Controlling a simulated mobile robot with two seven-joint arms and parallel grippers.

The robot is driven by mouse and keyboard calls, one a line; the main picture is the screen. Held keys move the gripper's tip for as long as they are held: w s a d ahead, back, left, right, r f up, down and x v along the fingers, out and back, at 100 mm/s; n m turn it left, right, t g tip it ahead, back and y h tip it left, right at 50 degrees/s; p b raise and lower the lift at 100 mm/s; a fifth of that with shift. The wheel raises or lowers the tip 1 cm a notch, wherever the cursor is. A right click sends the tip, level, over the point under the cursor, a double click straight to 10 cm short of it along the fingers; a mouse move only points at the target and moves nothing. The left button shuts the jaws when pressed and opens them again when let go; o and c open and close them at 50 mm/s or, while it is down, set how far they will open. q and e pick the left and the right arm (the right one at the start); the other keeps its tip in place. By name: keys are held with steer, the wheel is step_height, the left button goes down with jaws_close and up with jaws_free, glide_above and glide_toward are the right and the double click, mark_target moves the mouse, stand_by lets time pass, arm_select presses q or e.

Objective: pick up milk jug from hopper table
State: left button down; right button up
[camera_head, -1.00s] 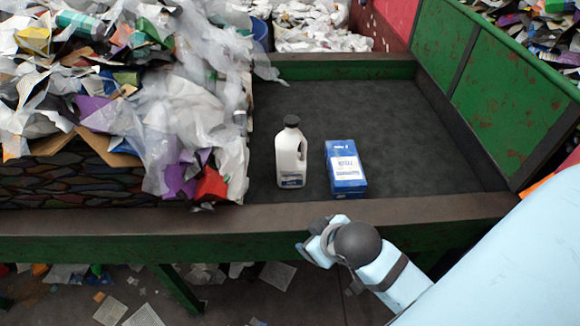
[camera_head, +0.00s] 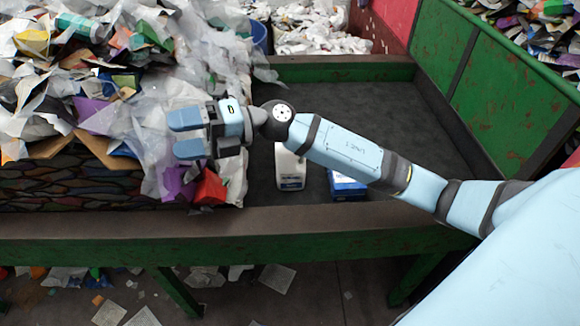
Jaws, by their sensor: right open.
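The white milk jug (camera_head: 290,170) stands upright on the dark bed of the hopper table (camera_head: 400,125). My right forearm covers its upper part, so only the lower body and label show. My right gripper (camera_head: 180,135) is open and empty. It is left of the jug, over the edge of the waste heap, with its fingers pointing left, away from the jug. My left gripper is not in view.
A blue box (camera_head: 346,186) lies just right of the jug, partly hidden by my arm. A heap of mixed waste (camera_head: 90,90) fills the left side. A green front rail (camera_head: 300,243) and green side walls (camera_head: 500,90) bound the table.

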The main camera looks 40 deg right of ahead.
steer(key=w+d+f+n+g+h, duration=0.15)
steer(key=w+d+h, duration=0.25)
steer(key=d+h, duration=0.7)
steer(key=w+d+r+n+g+h, duration=0.1)
steer(key=w+d+g+h, duration=0.15)
steer(key=d+h, duration=0.95)
steer(key=d+f+y, duration=0.1)
steer(key=f, duration=0.1)
steer(key=d+f+y, duration=0.1)
steer(key=f, duration=0.2)
steer(key=w+d+f+y+p, duration=0.1)
steer(key=d+f+y, duration=0.1)
steer(key=shift+f, duration=0.25)
steer(key=shift+w+a+f+p, duration=0.15)
steer(key=shift+f+p, duration=0.25)
steer(key=shift+f, duration=1.2)
steer(key=shift+a+f+p, duration=0.15)
steer(key=shift+f+p, duration=0.2)
steer(key=shift+f, duration=1.25)
steer(key=c, duration=1.2)
steer(key=shift+r, duration=0.1)
